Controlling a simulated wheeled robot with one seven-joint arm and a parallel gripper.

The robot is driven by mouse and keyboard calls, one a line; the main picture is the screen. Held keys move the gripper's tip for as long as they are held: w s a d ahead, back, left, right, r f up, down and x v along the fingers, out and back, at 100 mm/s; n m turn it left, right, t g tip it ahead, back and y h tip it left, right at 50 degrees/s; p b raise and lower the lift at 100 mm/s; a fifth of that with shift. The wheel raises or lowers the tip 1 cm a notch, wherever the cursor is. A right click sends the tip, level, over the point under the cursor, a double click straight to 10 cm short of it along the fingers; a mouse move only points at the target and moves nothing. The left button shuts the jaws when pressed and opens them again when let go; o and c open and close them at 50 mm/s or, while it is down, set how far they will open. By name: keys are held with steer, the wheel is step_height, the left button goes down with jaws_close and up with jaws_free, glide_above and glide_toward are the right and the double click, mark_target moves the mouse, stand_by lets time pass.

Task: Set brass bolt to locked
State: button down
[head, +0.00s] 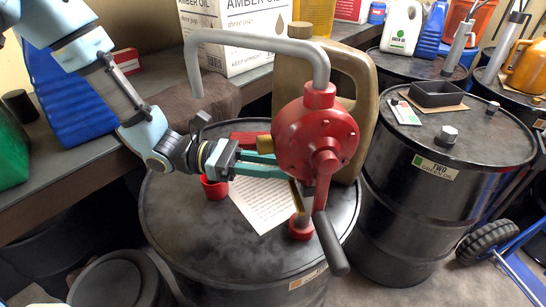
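A red hand pump (316,137) with a grey spout and a dark-gripped crank (328,238) stands on the near black drum (190,255). A narrow brass piece (298,196) sits below the pump body, beside the crank; it looks like the bolt, but I cannot read whether it is locked. A second, short brass part (264,144) sits at the pump's left side. My gripper (282,168) reaches in from the left, its teal fingers pointing right at the pump just under that short part. The fingertips are partly hidden against the pump, so I cannot tell if they touch or hold anything.
A tan jug (362,85) stands close behind the pump. A paper sheet (262,203) and red cup (214,187) lie on the drum. A second drum (425,215) with a black tray (437,93) stands right. A workbench (60,180) with containers runs along the left.

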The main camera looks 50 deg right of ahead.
steer(key=shift+s+a, duration=0.3)
steer(key=shift+s, duration=0.05)
steer(key=c, duration=0.7)
jaws_free()
steer(key=b+v, duration=0.3)
steer(key=v, duration=0.7)
steer(key=shift+w+a+f+b, duration=0.1)
steer(key=shift+w+a+b, duration=0.1)
steer(key=shift+w+b, duration=0.2)
